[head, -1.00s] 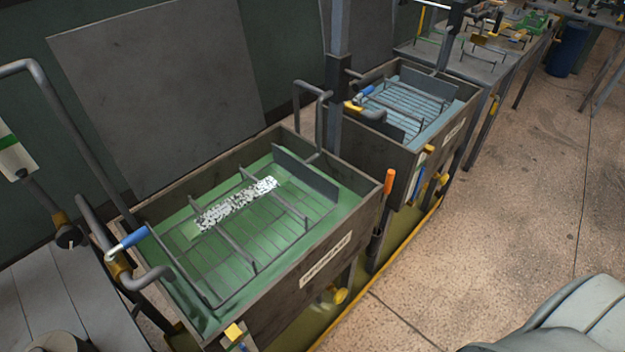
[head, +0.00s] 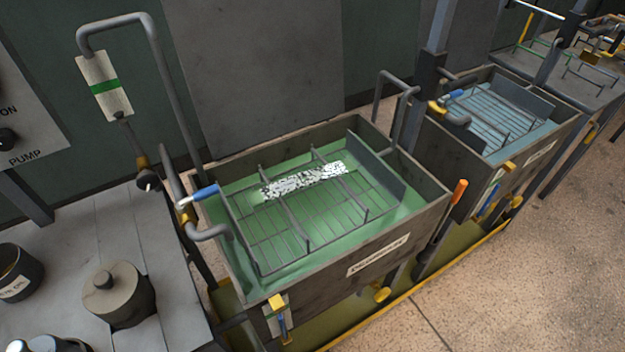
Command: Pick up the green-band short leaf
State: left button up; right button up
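I see no leaf with a green band that I can make out for sure. A pale plate with a green band (head: 104,86) stands upright by the bent pipe at the upper left, above a dark valve; it looks like a tag or sign. In the near tank (head: 340,250), a wire rack (head: 310,235) sits in green liquid. A white speckled strip (head: 304,180) shows across the rack; I cannot tell if it is an object or glare. Neither of my grippers is in view.
A second tank (head: 478,170) with bluish liquid and a rack stands behind to the right. A grey bench (head: 60,240) at the left holds a lidded pot (head: 118,294) and a dark cup (head: 16,274). Open speckled floor (head: 520,290) lies at the right.

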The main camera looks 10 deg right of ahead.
aim_at(259, 197)
jog(key=l+u, duration=0.45)
jog(key=k+l+u, duration=0.15)
jog(key=u, duration=0.25)
